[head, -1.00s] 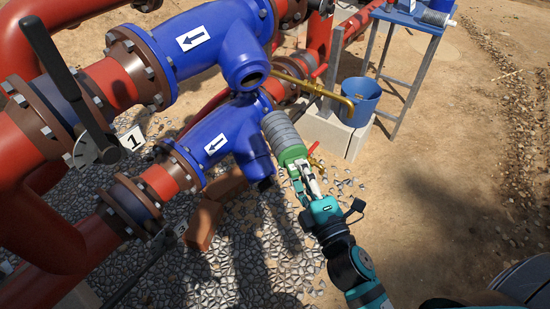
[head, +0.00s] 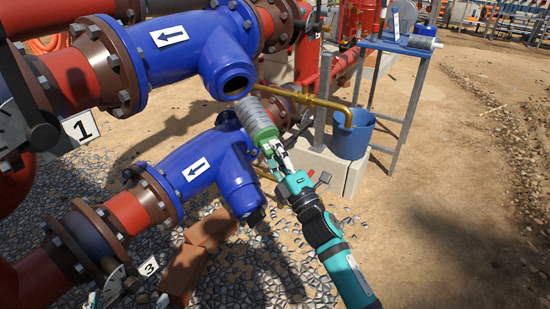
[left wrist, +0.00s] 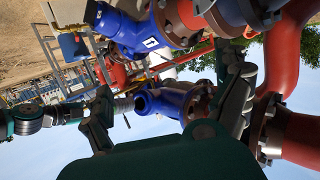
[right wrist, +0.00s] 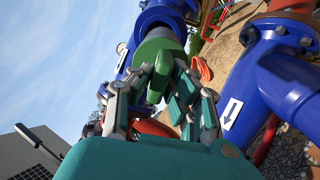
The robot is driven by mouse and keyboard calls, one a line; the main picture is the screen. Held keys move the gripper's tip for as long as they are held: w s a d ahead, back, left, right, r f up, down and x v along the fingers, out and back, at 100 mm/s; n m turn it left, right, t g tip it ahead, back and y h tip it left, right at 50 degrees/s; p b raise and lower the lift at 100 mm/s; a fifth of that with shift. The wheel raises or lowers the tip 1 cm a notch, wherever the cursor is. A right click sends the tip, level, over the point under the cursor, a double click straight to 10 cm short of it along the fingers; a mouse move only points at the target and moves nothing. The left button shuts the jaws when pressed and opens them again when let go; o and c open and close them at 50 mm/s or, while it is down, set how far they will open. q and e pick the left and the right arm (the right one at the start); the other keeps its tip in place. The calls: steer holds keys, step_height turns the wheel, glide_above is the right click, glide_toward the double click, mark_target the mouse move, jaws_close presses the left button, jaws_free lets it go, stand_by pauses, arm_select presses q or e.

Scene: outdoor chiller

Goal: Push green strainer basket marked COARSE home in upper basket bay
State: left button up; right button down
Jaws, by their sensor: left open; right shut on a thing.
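The strainer basket (head: 258,118) has a grey ribbed body and a green end; no COARSE mark is readable. My right gripper (head: 270,150) is shut on its green end (right wrist: 160,48) and holds it in the air, tilted. Its grey tip is just below the open round mouth of the upper bay (head: 237,82), on the upper blue housing. In the left wrist view the basket (left wrist: 124,104) points at the bay mouth (left wrist: 142,103), close to it; contact cannot be told. My left gripper (left wrist: 170,115) is open and empty; its fingertips show at the head view's bottom left (head: 128,299).
The lower blue housing (head: 215,165) sits below the basket. A brass pipe (head: 305,98) runs to a blue bucket (head: 352,132) on the right. Open sandy ground lies at the right.

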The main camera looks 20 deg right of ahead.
mark_target(267, 139)
steer(key=shift+r, duration=0.1)
steer(key=shift+b, duration=0.6)
steer(key=x, duration=0.4)
steer(key=shift+w, duration=0.25)
arm_select(q)
steer(key=shift+w+d+r+t+h, duration=0.15)
steer(key=shift+r+t, duration=0.3)
steer(key=shift+r, duration=0.2)
steer(key=shift+w+d+r+t+h, duration=0.1)
steer(key=shift+w+d+r+t, duration=0.1)
steer(key=shift+r+t, duration=0.35)
steer(key=shift+w+d+r+t+h, duration=0.15)
steer(key=shift+r+t, duration=0.15)
steer(key=shift+r, duration=0.45)
arm_select(e)
steer(key=shift+w+a+r, duration=0.15)
steer(key=shift+w+r, duration=0.1)
steer(key=shift+w, duration=0.35)
arm_select(q)
steer(key=shift+r, duration=0.15)
steer(key=shift+w+r+t, duration=0.1)
steer(key=shift+r+t, duration=0.3)
steer(key=shift+r, duration=0.05)
arm_select(e)
steer(key=shift+w+r, duration=0.1)
steer(key=shift+w, duration=0.05)
